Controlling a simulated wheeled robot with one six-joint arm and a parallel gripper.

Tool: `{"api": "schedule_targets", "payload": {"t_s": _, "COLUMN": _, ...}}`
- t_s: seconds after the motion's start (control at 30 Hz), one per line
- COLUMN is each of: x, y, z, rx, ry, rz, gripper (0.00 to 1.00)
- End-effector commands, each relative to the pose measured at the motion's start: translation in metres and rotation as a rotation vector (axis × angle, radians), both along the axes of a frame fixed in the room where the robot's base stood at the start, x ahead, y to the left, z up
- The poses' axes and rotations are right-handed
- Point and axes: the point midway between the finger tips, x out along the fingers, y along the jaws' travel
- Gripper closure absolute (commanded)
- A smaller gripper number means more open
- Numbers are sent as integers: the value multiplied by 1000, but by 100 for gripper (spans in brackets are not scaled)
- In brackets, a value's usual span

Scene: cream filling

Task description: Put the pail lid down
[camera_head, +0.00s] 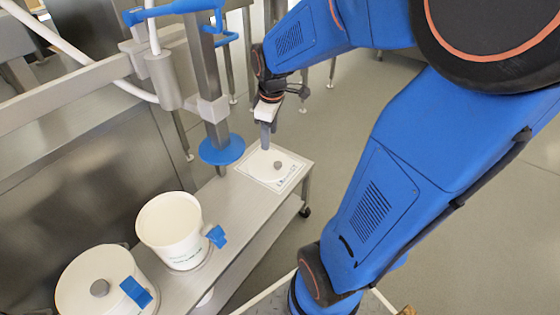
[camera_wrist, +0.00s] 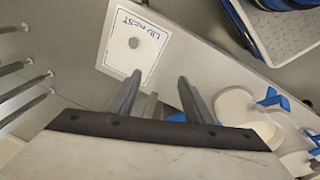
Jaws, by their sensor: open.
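The white pail lid (camera_head: 262,164) with its grey knob lies on a white, dark-bordered mat (camera_head: 290,181) at the far end of the steel bench. The lid's edge is hard to tell from the mat. In the wrist view the lid's knob (camera_wrist: 134,43) shows on the lettered mat (camera_wrist: 110,62). My gripper (camera_head: 266,147) is just above and left of the knob in the head view. In the wrist view my gripper (camera_wrist: 159,77) has its fingers spread apart with nothing between them, and the knob lies beyond the fingertips.
An open white pail (camera_head: 170,240) with a blue clip stands on the bench (camera_head: 225,210). A lidded pail (camera_head: 95,290) stands nearer. A filling column with a blue disc (camera_head: 222,150) rises left of the mat. Floor to the right is clear.

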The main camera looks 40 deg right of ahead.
Motion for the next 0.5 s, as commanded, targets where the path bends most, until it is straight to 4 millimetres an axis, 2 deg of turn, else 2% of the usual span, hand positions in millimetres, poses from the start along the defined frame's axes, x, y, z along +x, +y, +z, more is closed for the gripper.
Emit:
{"api": "schedule_targets", "payload": {"t_s": 0.03, "x": -10, "y": 8, "z": 10, "rx": 4, "ry": -22, "rz": -33, "gripper": 53}}
{"api": "schedule_targets", "payload": {"t_s": 0.2, "x": -45, "y": 30, "z": 32, "rx": 35, "ry": -79, "rz": -168, "gripper": 53}}
{"api": "schedule_targets", "payload": {"t_s": 0.5, "x": -110, "y": 62, "z": 57, "rx": 114, "ry": -173, "rz": -400, "gripper": 53}}
